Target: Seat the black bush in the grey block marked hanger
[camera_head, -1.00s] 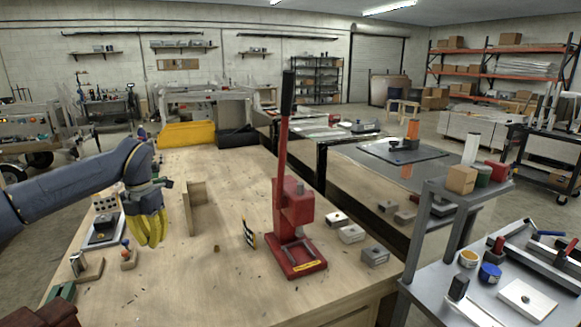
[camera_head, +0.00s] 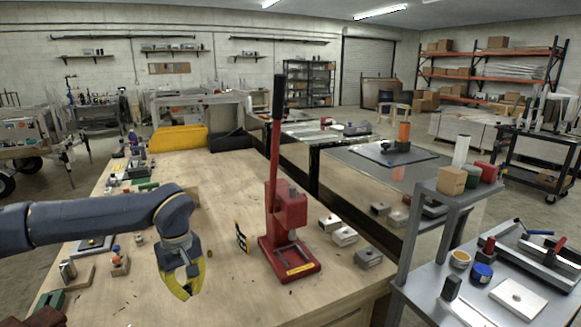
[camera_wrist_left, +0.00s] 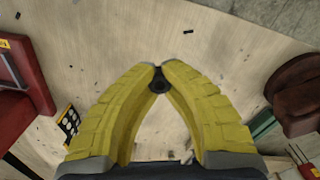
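My left gripper (camera_head: 182,291) hangs over the front-left part of the bench, left of the red press. In the left wrist view its yellow fingers (camera_wrist_left: 160,66) close together at the tips around a small dark round piece, seemingly the black bush (camera_wrist_left: 159,82). In the head view the bush cannot be made out. Three grey blocks, a far one (camera_head: 330,222), a middle one (camera_head: 344,236) and a near one (camera_head: 368,258), sit in a row right of the press. Their markings are too small to read, so I cannot tell which says hanger. My right gripper is not in view.
The red press (camera_head: 289,225) with its tall lever stands between my left gripper and the blocks. Small fixtures (camera_head: 119,264) line the bench's left side. The front wood is mostly clear.

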